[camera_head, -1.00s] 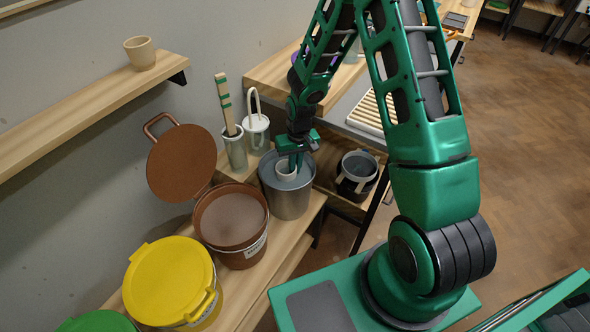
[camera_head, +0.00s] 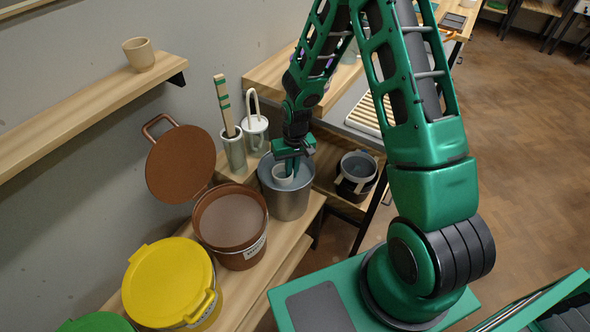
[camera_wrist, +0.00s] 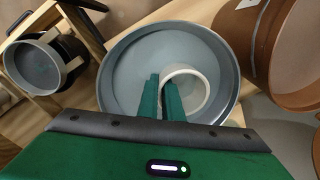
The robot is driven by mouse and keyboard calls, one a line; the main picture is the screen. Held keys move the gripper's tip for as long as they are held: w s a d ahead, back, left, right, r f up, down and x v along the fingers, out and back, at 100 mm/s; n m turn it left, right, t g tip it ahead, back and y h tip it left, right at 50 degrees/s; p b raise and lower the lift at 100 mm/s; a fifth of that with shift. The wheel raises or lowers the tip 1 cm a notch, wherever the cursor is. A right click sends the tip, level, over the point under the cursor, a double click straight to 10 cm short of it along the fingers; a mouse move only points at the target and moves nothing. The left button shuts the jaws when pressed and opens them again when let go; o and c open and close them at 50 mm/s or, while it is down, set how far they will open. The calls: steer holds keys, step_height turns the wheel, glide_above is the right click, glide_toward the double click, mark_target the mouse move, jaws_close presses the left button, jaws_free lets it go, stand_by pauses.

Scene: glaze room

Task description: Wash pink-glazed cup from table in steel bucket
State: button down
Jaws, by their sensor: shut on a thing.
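The steel bucket (camera_head: 287,204) stands on the wooden bench and holds greyish water. My gripper (camera_head: 289,167) points down into its mouth and is shut on the wall of a cup (camera_head: 282,177). The cup looks off-white; no pink glaze shows. In the wrist view, the fingers (camera_wrist: 162,98) pinch the near left side of the cup's rim (camera_wrist: 204,76). The cup is inside the bucket (camera_wrist: 112,62), right of its middle, with its rim up. Its lower part is hidden, so I cannot tell how deep it sits.
An open brown bucket (camera_head: 250,258) stands beside the steel bucket, its round lid (camera_head: 180,165) raised behind. A yellow-lidded bucket (camera_head: 168,280) is nearer. Behind stand a container with a striped stick (camera_head: 235,155) and a white lidded pot (camera_head: 255,133). A dark pail (camera_head: 356,180) is to the right.

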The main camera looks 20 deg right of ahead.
steer(key=shift+d, duration=0.1)
stand_by(0.3)
steer(key=shift+w+d, duration=0.6)
steer(key=shift+d, duration=0.1)
step_height(320, 180, up, 6)
steer(key=shift+r, duration=0.2)
stand_by(0.5)
stand_by(2.4)
step_height(320, 180, up, 5)
steer(key=shift+r, duration=0.2)
stand_by(0.4)
